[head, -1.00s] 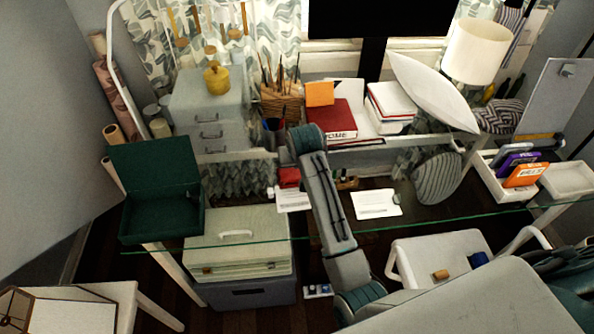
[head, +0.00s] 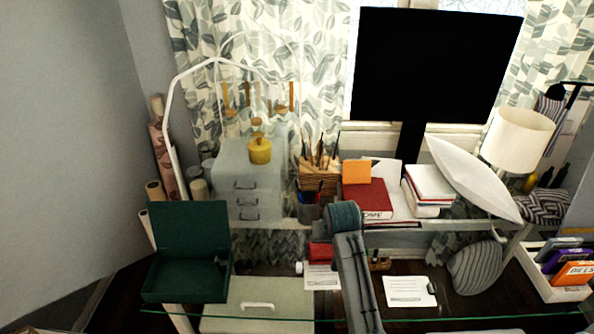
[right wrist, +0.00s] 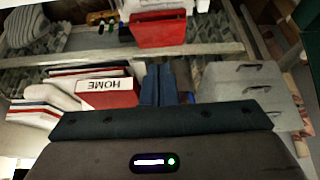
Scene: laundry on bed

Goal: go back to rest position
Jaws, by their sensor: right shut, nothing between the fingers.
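My right arm rises through the middle of the head view, in front of the glass desk. Its gripper cannot be made out there. In the right wrist view my right gripper (right wrist: 159,84) shows as two dark blue fingers close together, shut and empty. Beyond them are a red HOME book (right wrist: 108,93) and a grey drawer unit (right wrist: 245,80). My left gripper is in neither current view.
The glass desk (head: 270,318) carries an open green box (head: 187,283) and a white card (head: 409,291). A shelf behind holds the drawer unit (head: 247,180), a pencil basket (head: 319,176) and the HOME book (head: 368,200). A black monitor (head: 436,66) and white lamp (head: 518,138) stand behind.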

